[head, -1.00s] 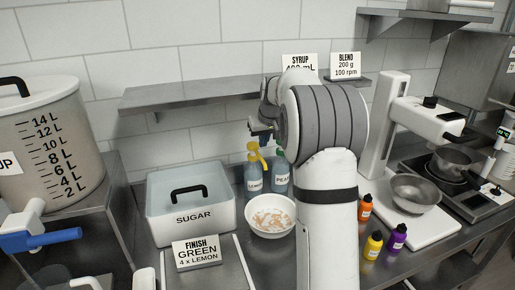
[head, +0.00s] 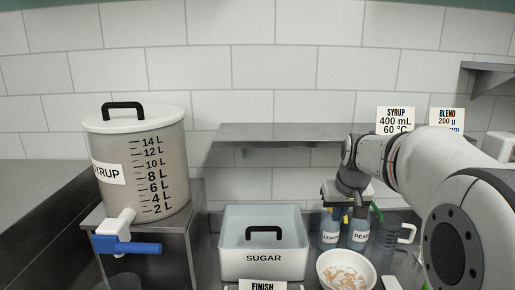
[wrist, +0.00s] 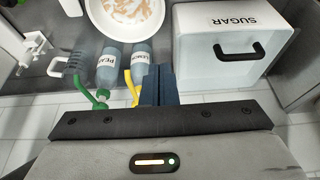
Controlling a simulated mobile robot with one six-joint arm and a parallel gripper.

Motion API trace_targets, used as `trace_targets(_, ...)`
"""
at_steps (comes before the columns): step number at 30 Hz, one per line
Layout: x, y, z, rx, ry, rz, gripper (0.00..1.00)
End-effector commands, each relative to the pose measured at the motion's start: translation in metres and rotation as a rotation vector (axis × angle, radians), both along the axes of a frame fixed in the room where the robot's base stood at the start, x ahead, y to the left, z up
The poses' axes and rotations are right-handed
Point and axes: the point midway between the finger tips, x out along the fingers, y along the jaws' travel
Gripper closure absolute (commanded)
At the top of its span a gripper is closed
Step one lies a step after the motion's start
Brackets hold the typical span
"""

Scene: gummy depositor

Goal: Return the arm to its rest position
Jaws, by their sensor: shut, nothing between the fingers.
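My arm (head: 440,180) reaches in from the right in the head view. Its gripper, which also shows in the wrist view (wrist: 158,78), is above the counter beside the LEMON bottle (head: 330,232) and the PEAR bottle (head: 359,234), partly covering their tops. In the wrist view the two dark fingers are together, with nothing between them. The LEMON bottle (wrist: 138,62) and PEAR bottle (wrist: 107,65) lie left of the fingertips there. Whether the gripper touches either bottle cannot be told.
A white bowl with pale pieces (head: 323,268) stands in front of the bottles. The lidded SUGAR box (head: 263,262) is left of it. The SYRUP pot (head: 130,165) stands on a raised stand at left. A wall shelf (head: 285,132) is behind.

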Motion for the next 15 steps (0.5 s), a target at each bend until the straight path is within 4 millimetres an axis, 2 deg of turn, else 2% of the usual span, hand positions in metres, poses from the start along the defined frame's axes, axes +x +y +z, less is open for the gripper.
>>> trace_targets(1,-0.026,0.011,-0.003,-0.001,0.003,0.005,1.0)
trace_targets(5,-0.087,0.032,-0.014,-0.002,0.017,0.006,1.0)
trace_targets(9,-0.152,0.048,-0.035,-0.005,0.032,0.007,1.0)
trace_targets(12,-0.191,0.055,-0.053,-0.006,0.041,0.007,1.0)
trace_targets(15,-0.219,0.059,-0.068,-0.008,0.049,0.007,1.0)
